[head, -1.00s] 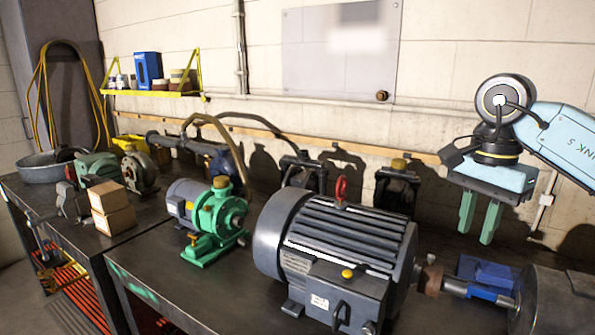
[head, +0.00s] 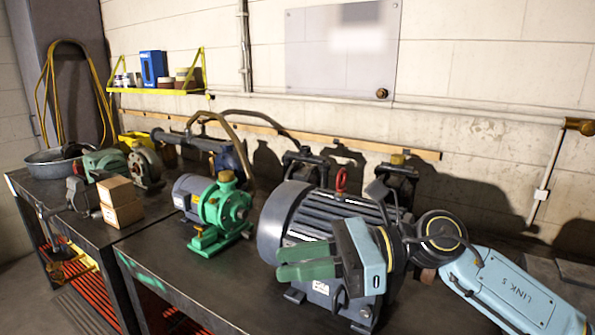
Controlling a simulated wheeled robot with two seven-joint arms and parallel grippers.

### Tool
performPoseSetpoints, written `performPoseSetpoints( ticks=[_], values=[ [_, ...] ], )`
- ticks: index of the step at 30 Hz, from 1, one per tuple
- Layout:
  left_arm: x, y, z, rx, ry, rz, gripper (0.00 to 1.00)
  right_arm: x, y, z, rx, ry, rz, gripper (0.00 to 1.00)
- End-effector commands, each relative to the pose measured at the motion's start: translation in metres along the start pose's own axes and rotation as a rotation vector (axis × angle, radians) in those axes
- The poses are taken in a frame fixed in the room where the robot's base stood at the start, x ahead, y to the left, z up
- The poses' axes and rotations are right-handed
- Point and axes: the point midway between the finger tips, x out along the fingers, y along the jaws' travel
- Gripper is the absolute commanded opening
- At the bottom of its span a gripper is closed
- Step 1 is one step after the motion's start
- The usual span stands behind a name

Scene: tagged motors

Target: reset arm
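My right gripper (head: 292,262) has two green fingers that point left, in front of the large dark grey motor (head: 270,225). The fingers look slightly apart with nothing between them, though they nearly overlap from this angle. The gripper's pale blue body and wrist hide the motor's right side and part of its front. I cannot tell whether the gripper touches the motor. My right arm (head: 515,290) comes in from the lower right. My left gripper is not in view.
A green pump with a grey motor (head: 215,208) stands on the bench (head: 175,262) left of the large motor. Cardboard boxes (head: 120,202) and a metal pan (head: 50,163) sit farther left. A yellow shelf (head: 150,91) hangs on the wall. Bare benchtop shows at the front.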

Motion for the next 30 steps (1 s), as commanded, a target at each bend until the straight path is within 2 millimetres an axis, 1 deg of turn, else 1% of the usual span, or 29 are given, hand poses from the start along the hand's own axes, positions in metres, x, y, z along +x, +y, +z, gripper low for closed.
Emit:
performPoseSetpoints(
  ticks=[1,2,3,5,6,8,9,11,12,14,15,17,18,19,20,21,22,23,24,25,26,27,29,30],
  values=[
    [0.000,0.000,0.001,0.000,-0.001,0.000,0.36,0.007,0.003,0.009,0.107,-0.140,-0.032,0.25],
    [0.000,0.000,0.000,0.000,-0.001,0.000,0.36,0.008,0.003,0.016,0.174,-0.222,-0.054,0.25],
    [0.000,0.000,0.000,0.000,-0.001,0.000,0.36,0.006,0.001,0.024,0.264,-0.328,-0.087,0.25],
    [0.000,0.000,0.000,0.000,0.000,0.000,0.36,0.000,-0.005,0.032,0.409,-0.485,-0.136,0.25],
    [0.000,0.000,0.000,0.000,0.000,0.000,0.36,-0.007,-0.010,0.035,0.509,-0.587,-0.172,0.25],
    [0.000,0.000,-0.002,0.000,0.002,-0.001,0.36,-0.021,-0.019,0.034,0.666,-0.736,-0.225,0.25],
    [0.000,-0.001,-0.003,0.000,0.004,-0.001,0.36,-0.032,-0.025,0.030,0.774,-0.834,-0.264,0.25],
    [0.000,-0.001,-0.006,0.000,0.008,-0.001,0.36,-0.050,-0.034,0.018,0.938,-0.976,-0.324,0.25],
    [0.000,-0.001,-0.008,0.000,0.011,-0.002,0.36,-0.063,-0.040,0.006,1.050,-1.070,-0.367,0.25],
    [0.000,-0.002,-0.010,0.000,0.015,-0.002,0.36,-0.083,-0.045,-0.018,1.218,-1.205,-0.435,0.25],
    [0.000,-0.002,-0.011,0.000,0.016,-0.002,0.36,-0.096,-0.046,-0.036,1.331,-1.294,-0.484,0.25],
    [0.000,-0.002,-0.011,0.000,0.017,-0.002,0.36,-0.113,-0.045,-0.069,1.500,-1.423,-0.562,0.25],
    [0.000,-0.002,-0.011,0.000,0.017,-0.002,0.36,-0.124,-0.041,-0.093,1.612,-1.507,-0.617,0.25],
    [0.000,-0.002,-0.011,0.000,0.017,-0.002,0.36,-0.132,-0.036,-0.112,1.695,-1.568,-0.664,0.25],
    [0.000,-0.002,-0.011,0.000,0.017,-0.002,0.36,-0.139,-0.029,-0.131,1.777,-1.628,-0.710,0.25],
    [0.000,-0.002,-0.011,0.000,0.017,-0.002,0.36,-0.147,-0.018,-0.157,1.886,-1.708,-0.776,0.25],
    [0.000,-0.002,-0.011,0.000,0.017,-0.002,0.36,-0.152,-0.007,-0.177,1.966,-1.766,-0.830,0.25],
    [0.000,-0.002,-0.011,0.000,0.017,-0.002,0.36,-0.157,0.004,-0.196,2.043,-1.822,-0.884,0.25],
    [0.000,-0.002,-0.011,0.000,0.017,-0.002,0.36,-0.162,0.022,-0.220,2.140,-1.892,-0.962,0.25],
    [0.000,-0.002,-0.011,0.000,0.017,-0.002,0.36,-0.164,0.036,-0.236,2.205,-1.939,-1.018,0.25],
    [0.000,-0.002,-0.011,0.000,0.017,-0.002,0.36,-0.166,0.049,-0.251,-2.188,1.916,1.037,0.25],
    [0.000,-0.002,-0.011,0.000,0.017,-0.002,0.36,-0.168,0.067,-0.267,-2.109,1.838,1.034,0.25],
    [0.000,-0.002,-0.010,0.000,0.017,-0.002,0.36,-0.169,0.094,-0.288,-2.003,1.733,1.031,0.25],
    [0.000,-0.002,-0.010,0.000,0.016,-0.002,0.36,-0.169,0.110,-0.299,-1.939,1.674,1.031,0.25]
  ],
)
